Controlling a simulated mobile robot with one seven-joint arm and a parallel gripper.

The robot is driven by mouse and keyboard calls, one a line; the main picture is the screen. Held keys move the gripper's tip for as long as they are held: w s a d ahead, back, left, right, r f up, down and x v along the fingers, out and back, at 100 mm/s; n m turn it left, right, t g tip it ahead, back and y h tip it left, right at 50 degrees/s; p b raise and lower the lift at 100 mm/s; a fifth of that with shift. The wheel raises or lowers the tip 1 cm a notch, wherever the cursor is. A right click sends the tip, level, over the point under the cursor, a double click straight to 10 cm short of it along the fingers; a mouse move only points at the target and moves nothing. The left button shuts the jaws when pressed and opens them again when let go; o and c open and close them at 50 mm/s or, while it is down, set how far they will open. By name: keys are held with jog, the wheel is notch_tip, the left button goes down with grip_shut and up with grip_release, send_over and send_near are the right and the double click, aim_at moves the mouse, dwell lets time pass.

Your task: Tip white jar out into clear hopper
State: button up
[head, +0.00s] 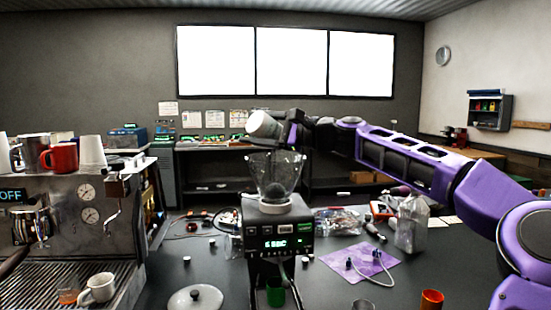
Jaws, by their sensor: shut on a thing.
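The white jar (262,124) is held above the clear hopper (274,176), tilted toward the left. My gripper (291,128) is shut on the jar from its right side; the fingers are small and partly hidden. The clear hopper is a flared, see-through funnel on top of a dark grinder (276,233) with a lit green display. The jar is above and slightly left of the hopper's rim, apart from it. I cannot see the jar's mouth clearly or any contents falling. I cannot make out contents in the hopper.
An espresso machine (75,215) with cups on top stands at the left. A round lid (195,298) lies in front. A purple mat (360,262) with a cable, a clear bag-like container (411,226) and an orange cup (432,299) are at the right.

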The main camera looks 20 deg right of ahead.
jog(key=shift+d+r+m+t, duration=0.1)
jog(key=shift+d+m+t, duration=0.1)
jog(key=shift+m+t, duration=0.15)
dwell(1.1)
